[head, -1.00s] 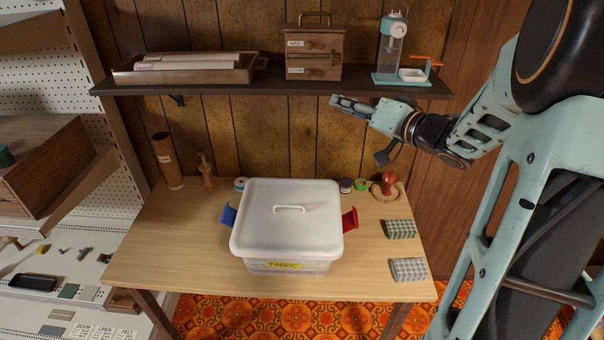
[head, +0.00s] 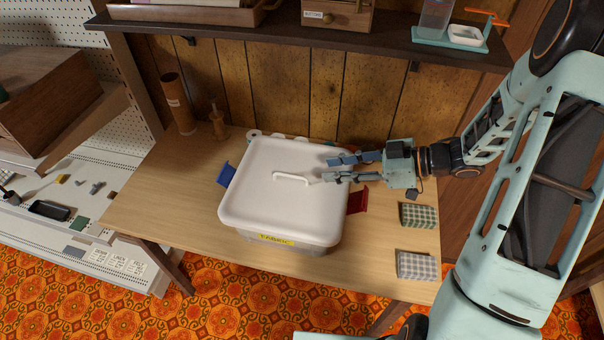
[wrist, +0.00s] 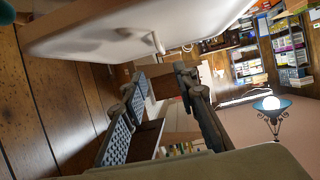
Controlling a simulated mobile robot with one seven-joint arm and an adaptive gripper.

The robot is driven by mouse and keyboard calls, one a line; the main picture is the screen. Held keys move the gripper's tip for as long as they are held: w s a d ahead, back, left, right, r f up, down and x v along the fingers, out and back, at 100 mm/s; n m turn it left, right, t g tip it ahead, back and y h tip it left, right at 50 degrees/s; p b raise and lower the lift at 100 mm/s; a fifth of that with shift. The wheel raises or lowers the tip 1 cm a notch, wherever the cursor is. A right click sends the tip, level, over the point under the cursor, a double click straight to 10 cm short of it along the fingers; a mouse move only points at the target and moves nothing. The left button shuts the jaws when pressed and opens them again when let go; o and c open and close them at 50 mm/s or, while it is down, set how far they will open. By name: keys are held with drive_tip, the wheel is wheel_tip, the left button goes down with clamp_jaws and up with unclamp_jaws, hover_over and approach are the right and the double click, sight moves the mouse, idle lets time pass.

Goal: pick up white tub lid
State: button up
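The white tub lid (head: 262,205) lies on the tub (head: 305,247), which stands on the wooden table. A thin raised handle (head: 291,178) is at the lid's middle. My gripper (head: 324,168) is over the right part of the lid, fingers pointing left toward the handle. Its two fingers are apart with nothing between them. In the wrist view the lid (wrist: 110,32) fills the upper left, with its handle (wrist: 158,42) just beyond the open fingertips (wrist: 160,79). Touching cannot be told.
A blue clip (head: 226,175) and a red clip (head: 357,200) stick out at the tub's sides. Two checked fabric blocks (head: 418,215) (head: 417,265) lie at the right. A dark shelf (head: 300,36) hangs above the table's back.

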sight(316, 186)
drive_tip(key=shift+s+a+f, duration=0.1)
drive_tip(key=shift+a+f, duration=0.1)
drive_tip(key=x, duration=0.4)
drive_tip(key=shift+s+a+f, duration=0.1)
drive_tip(key=shift+a+f, duration=0.05)
drive_tip(key=shift+a, duration=0.25)
drive_tip(key=x, duration=0.5)
drive_tip(key=shift+a+f+p, duration=0.25)
drive_tip(key=shift+f+p, duration=0.05)
drive_tip(key=shift+p, duration=0.05)
clamp_jaws()
